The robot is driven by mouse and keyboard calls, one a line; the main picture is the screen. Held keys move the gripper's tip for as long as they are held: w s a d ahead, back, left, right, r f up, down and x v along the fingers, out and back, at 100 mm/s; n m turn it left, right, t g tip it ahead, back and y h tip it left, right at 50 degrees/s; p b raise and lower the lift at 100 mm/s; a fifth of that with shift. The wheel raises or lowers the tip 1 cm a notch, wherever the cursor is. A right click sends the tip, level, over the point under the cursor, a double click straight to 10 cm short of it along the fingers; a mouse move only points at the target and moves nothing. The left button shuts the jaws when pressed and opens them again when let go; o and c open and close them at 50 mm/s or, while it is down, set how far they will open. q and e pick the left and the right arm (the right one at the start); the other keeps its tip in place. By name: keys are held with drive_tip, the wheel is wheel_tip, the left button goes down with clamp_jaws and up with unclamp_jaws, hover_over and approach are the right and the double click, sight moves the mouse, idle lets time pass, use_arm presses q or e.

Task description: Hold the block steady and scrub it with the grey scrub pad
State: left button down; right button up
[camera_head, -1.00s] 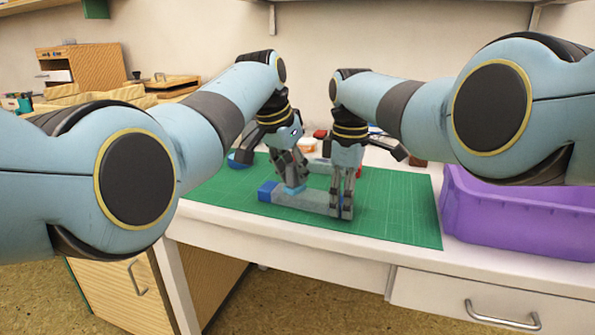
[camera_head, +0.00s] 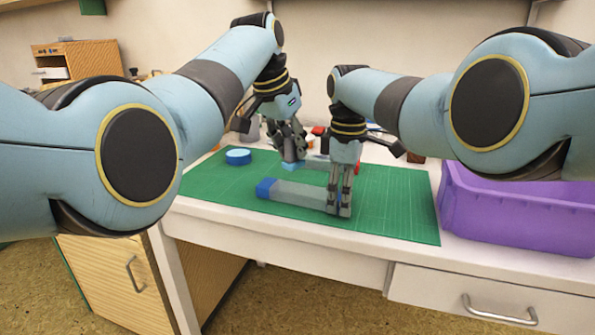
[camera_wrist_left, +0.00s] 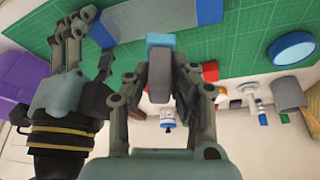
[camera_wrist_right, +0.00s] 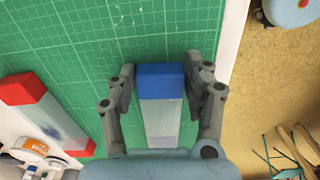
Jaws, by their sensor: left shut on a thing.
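The block (camera_head: 298,194) is a long grey bar with blue ends, lying flat on the green mat (camera_head: 395,205). My right gripper (camera_head: 338,208) is at its right end, with fingers pointing down. In the right wrist view, that gripper's fingers (camera_wrist_right: 160,82) lie close along both sides of the block's blue end (camera_wrist_right: 160,83). My left gripper (camera_head: 292,160) is shut on the scrub pad (camera_head: 293,166), above and behind the block and clear of it. In the left wrist view, the pad (camera_wrist_left: 160,42) shows light blue and grey between the fingers.
A round blue-and-white container (camera_head: 238,156) stands on the mat at the left. A purple bin (camera_head: 520,215) is at the right table edge. A white bar with red ends (camera_wrist_right: 40,112) and small bottles lie behind the block. The mat's front right is clear.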

drive_tip(key=o, duration=0.4)
